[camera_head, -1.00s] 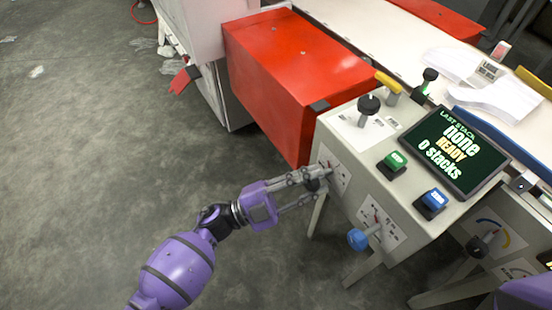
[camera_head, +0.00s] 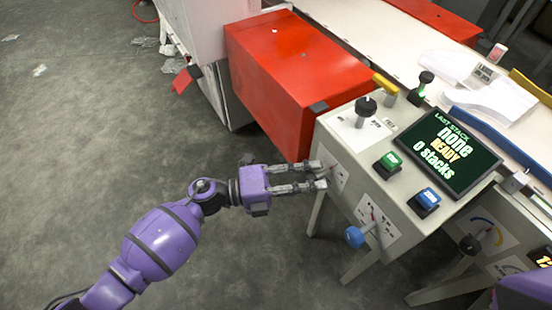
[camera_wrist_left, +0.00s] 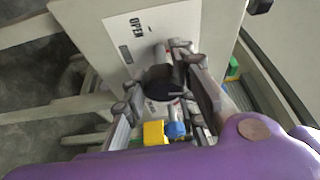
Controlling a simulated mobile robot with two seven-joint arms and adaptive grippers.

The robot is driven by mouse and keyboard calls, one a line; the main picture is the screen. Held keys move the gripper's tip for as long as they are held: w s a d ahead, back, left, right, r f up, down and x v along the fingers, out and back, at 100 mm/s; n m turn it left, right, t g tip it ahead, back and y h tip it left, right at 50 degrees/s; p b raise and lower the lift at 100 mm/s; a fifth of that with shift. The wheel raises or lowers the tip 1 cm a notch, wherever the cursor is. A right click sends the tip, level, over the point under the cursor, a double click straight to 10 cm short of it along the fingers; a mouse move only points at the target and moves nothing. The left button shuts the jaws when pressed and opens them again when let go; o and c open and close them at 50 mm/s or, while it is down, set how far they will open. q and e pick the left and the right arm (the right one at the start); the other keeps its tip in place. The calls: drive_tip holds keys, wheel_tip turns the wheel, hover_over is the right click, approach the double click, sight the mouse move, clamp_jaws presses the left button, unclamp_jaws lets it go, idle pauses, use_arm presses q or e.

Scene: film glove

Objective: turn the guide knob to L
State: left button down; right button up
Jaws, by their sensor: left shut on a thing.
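My left gripper (camera_head: 321,174) reaches in from the left to the upper label plate on the cabinet's front face. In the left wrist view its fingers are shut on a round black knob (camera_wrist_left: 162,84), in front of a white plate (camera_wrist_left: 135,40) marked OPEN. The other markings there are too small or hidden, so I cannot tell where the knob points or whether it is the guide knob. A blue knob (camera_head: 354,236) sits lower right on the same face. Another black knob (camera_head: 366,106) stands on the cabinet top. My right gripper is out of view.
The cabinet top carries a green button (camera_head: 391,160), a blue button (camera_head: 428,198) and a screen (camera_head: 449,152) reading READY, 0 stacks. A red box (camera_head: 295,75) stands behind my left gripper. The floor at left is mostly clear.

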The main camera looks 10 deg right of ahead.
use_arm(q)
drive_tip(key=shift+s+a+f+m+y, duration=0.2)
drive_tip(key=shift+f+m+y, duration=0.15)
drive_tip(key=shift+f, duration=0.2)
drive_tip(key=c, duration=1.6)
unclamp_jaws()
drive_tip(key=shift+o, duration=0.4)
drive_tip(key=shift+w+d+r, duration=0.1)
drive_tip(key=shift+r, duration=0.1)
drive_tip(key=shift+r, duration=0.1)
drive_tip(key=a, duration=1.2)
drive_tip(key=shift+w, duration=0.3)
drive_tip(key=shift+o, duration=0.2)
drive_tip(key=shift+r, duration=0.1)
